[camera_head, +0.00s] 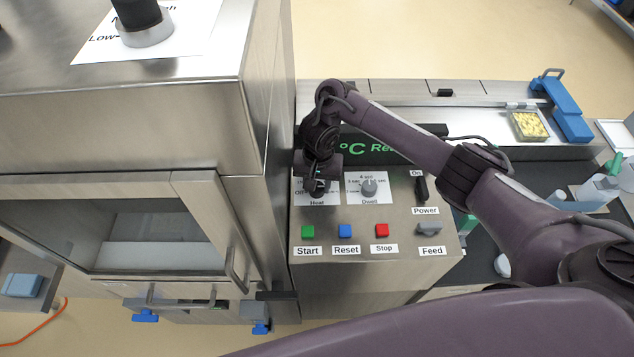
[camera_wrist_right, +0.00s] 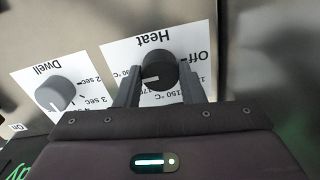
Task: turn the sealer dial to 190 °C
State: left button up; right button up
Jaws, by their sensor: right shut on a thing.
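The black Heat dial (camera_wrist_right: 158,70) sits on its white scale card (camera_wrist_right: 112,52) in the right wrist view. My right gripper (camera_wrist_right: 160,84) is shut on the dial, one finger on each side. The dial's white pointer line shows between the fingers, but the number it points at is unclear. In the head view my right gripper (camera_head: 318,184) covers most of the Heat dial above the Heat label (camera_head: 317,202). The green display (camera_head: 375,148) reads "°C Re…"; its number is hidden behind my arm. My left gripper is not in view.
The grey Dwell dial (camera_head: 369,188) is just right of the Heat dial. Below are the green Start (camera_head: 307,232), blue Reset (camera_head: 345,231) and red Stop (camera_head: 382,230) buttons, with the black Power switch (camera_head: 421,188) and grey Feed switch (camera_head: 429,229) at right. A steel cabinet (camera_head: 120,130) stands close at left.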

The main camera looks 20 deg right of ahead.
aim_at(318, 186)
jog(key=shift+w+r, duration=0.15)
dwell(0.3)
jog(key=o, duration=1)
jog(key=shift+w+r, duration=0.15)
jog(key=shift+r, duration=0.65)
jog(key=shift+s+d+r, duration=0.1)
jog(key=shift+s+r, duration=0.05)
jog(key=shift+r, duration=1.4)
jog(key=shift+s+r, duration=0.15)
jog(key=shift+r, duration=1.35)
